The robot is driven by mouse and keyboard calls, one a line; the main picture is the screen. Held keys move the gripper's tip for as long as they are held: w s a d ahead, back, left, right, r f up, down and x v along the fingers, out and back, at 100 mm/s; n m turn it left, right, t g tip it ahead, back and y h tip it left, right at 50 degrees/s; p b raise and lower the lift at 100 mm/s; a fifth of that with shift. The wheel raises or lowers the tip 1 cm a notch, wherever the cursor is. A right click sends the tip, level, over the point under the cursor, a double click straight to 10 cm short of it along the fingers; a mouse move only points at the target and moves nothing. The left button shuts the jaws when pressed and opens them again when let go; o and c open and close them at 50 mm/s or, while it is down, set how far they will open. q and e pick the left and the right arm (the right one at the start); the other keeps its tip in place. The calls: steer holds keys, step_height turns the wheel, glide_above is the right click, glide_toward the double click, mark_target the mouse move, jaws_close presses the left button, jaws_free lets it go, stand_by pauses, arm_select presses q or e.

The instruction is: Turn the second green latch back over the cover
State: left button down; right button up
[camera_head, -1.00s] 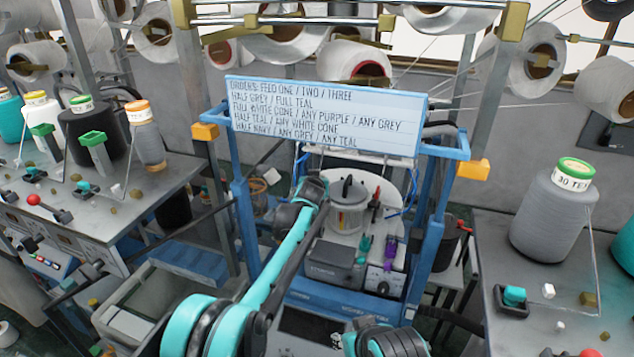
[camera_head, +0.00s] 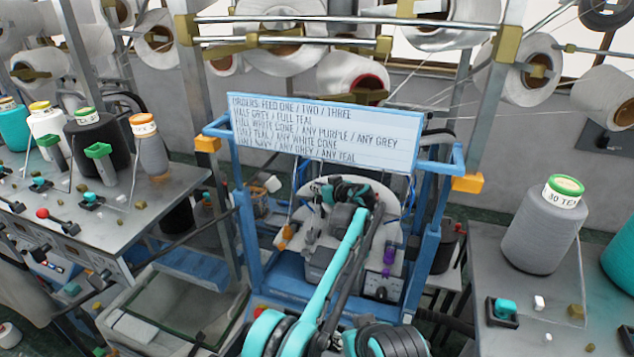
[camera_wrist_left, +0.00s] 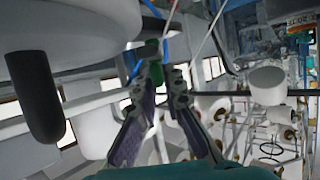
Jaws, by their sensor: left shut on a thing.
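My left gripper (camera_wrist_left: 167,74) shows best in the left wrist view. Its two fingers are close together, with a small green piece (camera_wrist_left: 152,48), seemingly the green latch, at their tips. In the head view my left wrist and forearm lie over the round white plate (camera_head: 322,187) of the blue-framed cart. They hide the cover, most of the plate's middle and the green latch there. How far the latch is turned cannot be told. My right gripper is not in view.
A purple piece (camera_head: 389,254) stands right of my forearm, and an orange piece (camera_head: 288,232) left of it. A white order board (camera_head: 322,130) stands behind the plate. The cart's blue posts (camera_head: 247,240) flank the work area. A grey yarn cone (camera_head: 540,232) stands at right.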

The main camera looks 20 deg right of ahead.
arm_select(q)
steer(key=shift+n+y+p, duration=0.3)
steer(key=shift+p, duration=0.15)
steer(key=shift+f, duration=0.15)
steer(key=c, duration=1.6)
jaws_free()
steer(key=shift+s+d, duration=0.1)
steer(key=shift+s, duration=0.05)
steer(key=shift+s+d+r, duration=0.1)
steer(key=shift+s+r, duration=0.1)
steer(key=shift+r, duration=0.05)
steer(key=v, duration=1.1)
steer(key=shift+s+r, duration=0.1)
